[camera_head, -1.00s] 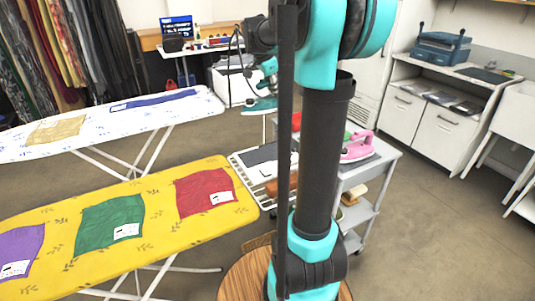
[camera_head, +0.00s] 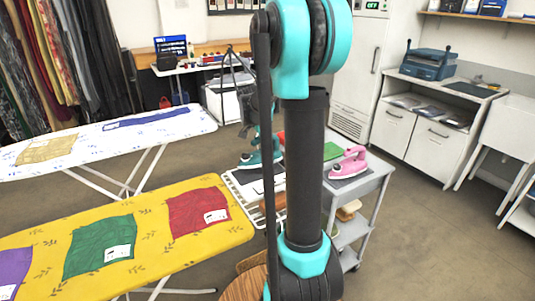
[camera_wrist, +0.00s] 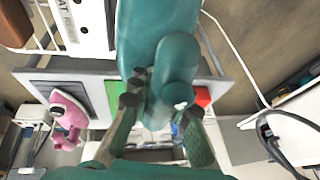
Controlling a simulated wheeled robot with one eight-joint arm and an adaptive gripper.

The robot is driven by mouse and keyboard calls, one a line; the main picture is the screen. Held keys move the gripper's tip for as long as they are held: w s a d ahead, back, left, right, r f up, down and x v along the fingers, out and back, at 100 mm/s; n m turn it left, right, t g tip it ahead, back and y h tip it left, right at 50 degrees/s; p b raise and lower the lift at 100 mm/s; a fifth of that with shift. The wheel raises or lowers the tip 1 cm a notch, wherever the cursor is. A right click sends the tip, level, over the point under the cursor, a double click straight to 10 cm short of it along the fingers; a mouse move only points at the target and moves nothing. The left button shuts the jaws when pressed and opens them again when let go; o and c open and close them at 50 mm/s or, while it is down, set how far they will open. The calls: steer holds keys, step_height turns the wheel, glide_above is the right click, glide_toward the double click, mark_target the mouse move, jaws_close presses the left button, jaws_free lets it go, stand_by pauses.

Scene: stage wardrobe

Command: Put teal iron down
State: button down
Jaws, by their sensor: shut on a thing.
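The teal iron (camera_head: 251,160) shows in the head view low beside the dark vertical bar of my arm, over or at the white rack with a dark pad (camera_head: 237,191); I cannot tell whether it touches. In the wrist view the teal iron (camera_wrist: 173,75) fills the middle, its handle between the fingers of my gripper (camera_wrist: 162,120). My gripper is shut on it. My arm hides part of the iron and most of the gripper in the head view.
A grey cart (camera_head: 374,172) holds a pink iron (camera_head: 350,161) on a dark pad, right of my arm. A yellow ironing board (camera_head: 150,238) with several cloths stands left; a white one (camera_head: 85,143) stands behind it. Open floor lies right of the cart.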

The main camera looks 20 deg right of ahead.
mark_target(267, 151)
steer(key=shift+f, duration=1.95)
steer(key=shift+f, duration=0.1)
steer(key=c, duration=1.4)
jaws_free()
steer(key=v, duration=1.2)
steer(key=shift+s, duration=0.15)
